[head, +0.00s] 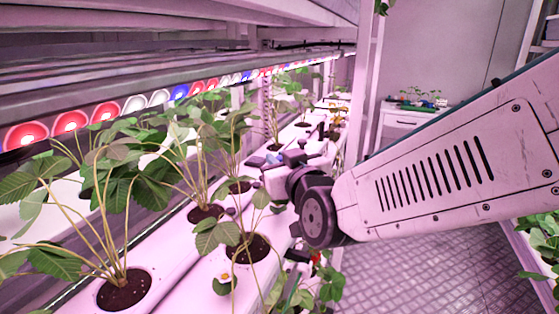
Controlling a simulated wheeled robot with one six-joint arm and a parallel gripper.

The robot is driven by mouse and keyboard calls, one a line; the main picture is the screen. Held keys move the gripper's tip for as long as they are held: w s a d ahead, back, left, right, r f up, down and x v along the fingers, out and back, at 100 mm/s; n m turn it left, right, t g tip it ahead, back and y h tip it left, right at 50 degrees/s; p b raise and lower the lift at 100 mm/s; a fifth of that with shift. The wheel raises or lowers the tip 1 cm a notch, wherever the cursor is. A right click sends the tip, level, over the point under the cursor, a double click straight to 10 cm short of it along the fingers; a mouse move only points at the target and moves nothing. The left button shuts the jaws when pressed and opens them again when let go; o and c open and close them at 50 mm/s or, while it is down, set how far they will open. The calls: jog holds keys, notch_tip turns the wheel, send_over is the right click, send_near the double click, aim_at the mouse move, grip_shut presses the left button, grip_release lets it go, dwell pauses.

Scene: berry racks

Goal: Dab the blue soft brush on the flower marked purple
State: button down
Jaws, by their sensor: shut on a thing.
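My gripper (292,160) is small and partly hidden at the end of my arm, over the front planting channel among the strawberry plants. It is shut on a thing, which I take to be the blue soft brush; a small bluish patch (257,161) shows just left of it. The brush's bristles cannot be made out. I cannot pick out a flower with a purple mark; leaves and my own wrist hide part of the row. Small yellow-orange spots (340,112) show on a plant farther along, too small to identify.
Strawberry plants (122,290) stand in round holes along white channels (180,285). A lamp strip (70,122) runs above on the left. A white upright post (372,75) stands behind my arm.

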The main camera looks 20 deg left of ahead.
jog(key=shift+f, duration=0.65)
dwell(0.5)
dwell(0.4)
jog(key=shift+r, duration=3.5)
